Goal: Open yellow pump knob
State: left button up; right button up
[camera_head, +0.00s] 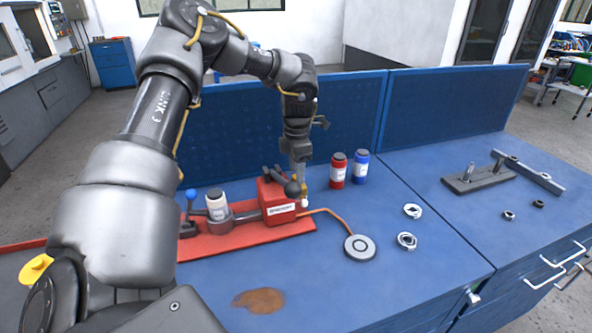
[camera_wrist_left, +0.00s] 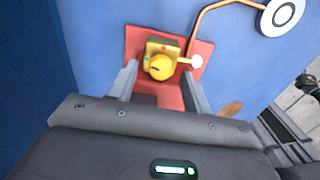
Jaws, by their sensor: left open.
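The yellow pump knob (camera_wrist_left: 160,67) is round with a dark slot mark and sits on a yellow block on the red pump base (camera_wrist_left: 191,58). My left gripper (camera_wrist_left: 159,76) is open, with one finger on each side of the knob in the left wrist view. Gaps show beside the knob; contact cannot be told. In the head view my left gripper (camera_head: 299,167) points down behind the red pump housing (camera_head: 275,203), and only a sliver of the yellow part (camera_head: 303,185) shows below it. My right gripper is not in view.
An orange tube (camera_head: 330,213) runs from the pump to a grey round disc (camera_head: 360,248). A red bottle (camera_head: 338,171) and a blue bottle (camera_head: 361,167) stand right of the gripper. Metal rings (camera_head: 407,241) lie farther right. A blue panel (camera_head: 235,130) stands behind.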

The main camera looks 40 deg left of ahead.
pick_arm(q)
jog(key=shift+f, duration=0.65)
jog(key=c, duration=1)
jog(key=shift+o, duration=0.2)
jog(key=shift+f+n+b, duration=0.3)
jog(key=shift+n+b, duration=0.3)
jog(key=shift+b, duration=0.3)
jog(key=shift+n+b, duration=0.4)
jog(key=shift+r+n, duration=0.25)
jog(key=shift+n, duration=0.25)
jog(key=o, duration=1)
jog(key=shift+c, duration=0.2)
